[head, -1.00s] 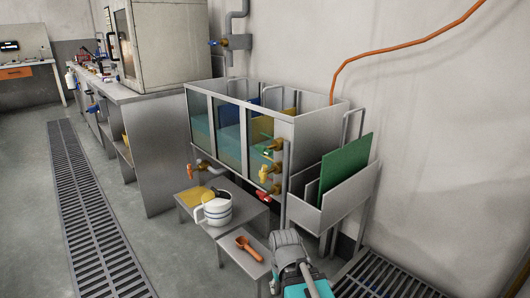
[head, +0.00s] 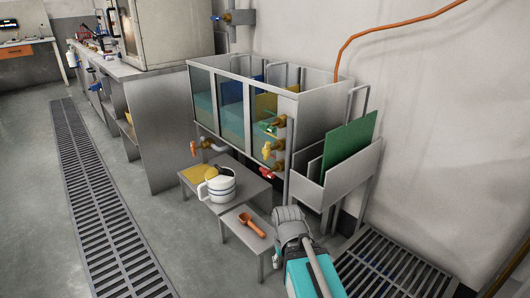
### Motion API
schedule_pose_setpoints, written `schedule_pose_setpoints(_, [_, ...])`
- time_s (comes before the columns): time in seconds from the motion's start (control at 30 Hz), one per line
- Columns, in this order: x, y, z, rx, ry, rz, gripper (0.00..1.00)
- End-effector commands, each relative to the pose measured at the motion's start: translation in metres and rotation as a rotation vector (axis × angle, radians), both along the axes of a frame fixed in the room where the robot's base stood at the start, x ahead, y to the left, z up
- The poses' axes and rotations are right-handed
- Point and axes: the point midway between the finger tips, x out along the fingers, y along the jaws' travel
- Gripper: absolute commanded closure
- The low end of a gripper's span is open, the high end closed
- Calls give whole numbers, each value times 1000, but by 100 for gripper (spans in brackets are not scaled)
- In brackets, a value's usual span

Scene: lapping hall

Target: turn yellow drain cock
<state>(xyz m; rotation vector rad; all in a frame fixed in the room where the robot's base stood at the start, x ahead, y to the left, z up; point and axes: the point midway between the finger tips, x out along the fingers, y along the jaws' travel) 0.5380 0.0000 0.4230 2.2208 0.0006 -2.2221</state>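The yellow drain cock (head: 267,150) sits on the front right corner of a glass-fronted tank (head: 232,116), in a vertical row between a green-handled cock (head: 269,127) above and a red-handled cock (head: 268,170) below. Its yellow handle points downward. An orange-handled cock (head: 194,148) sticks out lower at the left of the tank. My arm rises from the bottom of the head view, in front and to the right of the tank. I see no gripper fingers, and nothing visible of my arm touches the cocks.
A low table (head: 243,184) below the cocks holds a white jug (head: 220,189) and a yellow piece. A smaller stand (head: 233,222) holds an orange scoop (head: 251,225). A rack with a green sheet (head: 350,143) is at the right. Floor grates (head: 112,225) run along the left.

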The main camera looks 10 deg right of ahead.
Motion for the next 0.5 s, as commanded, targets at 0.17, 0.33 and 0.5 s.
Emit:
schedule_pose_setpoints(0.17, [0, 0, 0, 0, 0, 0, 39])
schedule_pose_setpoints(0.33, [0, 0, 0, 0, 0, 0, 39])
schedule_pose_setpoints(0.5, [0, 0, 6, 0, 0, 0, 39])
